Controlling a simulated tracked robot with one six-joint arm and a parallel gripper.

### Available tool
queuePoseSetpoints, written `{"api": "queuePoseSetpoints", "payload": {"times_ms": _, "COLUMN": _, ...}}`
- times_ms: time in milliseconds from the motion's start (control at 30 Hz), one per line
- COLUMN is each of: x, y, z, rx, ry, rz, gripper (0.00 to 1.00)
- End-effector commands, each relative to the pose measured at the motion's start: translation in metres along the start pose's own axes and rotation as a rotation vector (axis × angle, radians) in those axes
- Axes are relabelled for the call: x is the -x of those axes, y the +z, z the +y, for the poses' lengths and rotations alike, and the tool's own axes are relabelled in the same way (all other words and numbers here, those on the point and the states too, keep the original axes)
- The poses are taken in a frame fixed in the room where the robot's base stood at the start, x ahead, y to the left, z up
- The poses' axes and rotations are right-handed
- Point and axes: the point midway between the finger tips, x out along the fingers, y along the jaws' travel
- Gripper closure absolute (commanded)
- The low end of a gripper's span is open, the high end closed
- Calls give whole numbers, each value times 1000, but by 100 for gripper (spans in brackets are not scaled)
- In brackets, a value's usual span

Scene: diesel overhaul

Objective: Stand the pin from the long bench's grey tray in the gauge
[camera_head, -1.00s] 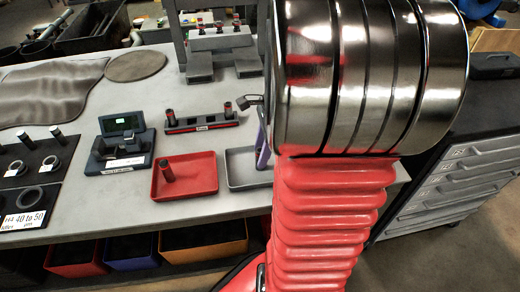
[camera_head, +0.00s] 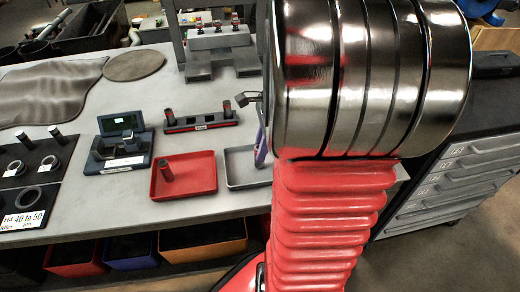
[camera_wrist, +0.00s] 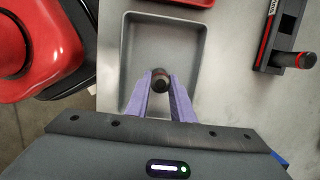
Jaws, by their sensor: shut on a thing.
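The grey tray (camera_head: 236,184) lies at the front right of the long bench, partly hidden by my arm in the head view. It also fills the middle of the wrist view (camera_wrist: 132,45). My gripper (camera_wrist: 161,88) has its purple fingers closed on the dark pin (camera_wrist: 160,77), which shows nearly end-on between the fingertips, over the tray. I cannot tell whether the pin touches the tray floor. In the head view a purple finger (camera_head: 261,150) shows beside my arm. The gauge (camera_head: 123,146), a dark device with a lit green display, stands left of the trays.
A red tray (camera_head: 204,184) with a dark pin (camera_head: 166,170) standing in it lies between gauge and grey tray. A dark rack (camera_head: 201,126) with upright pins is behind. A dark board (camera_head: 20,180) with rings and pins lies at left. Bare bench separates them.

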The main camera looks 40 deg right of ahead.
Motion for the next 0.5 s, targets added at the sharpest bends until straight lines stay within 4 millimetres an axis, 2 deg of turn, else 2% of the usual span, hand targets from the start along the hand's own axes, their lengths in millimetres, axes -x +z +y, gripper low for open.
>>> {"api": "queuePoseSetpoints", "payload": {"times_ms": 500, "x": 19, "y": 4, "z": 0, "rx": 1, "ry": -2, "rz": 1, "gripper": 100}}
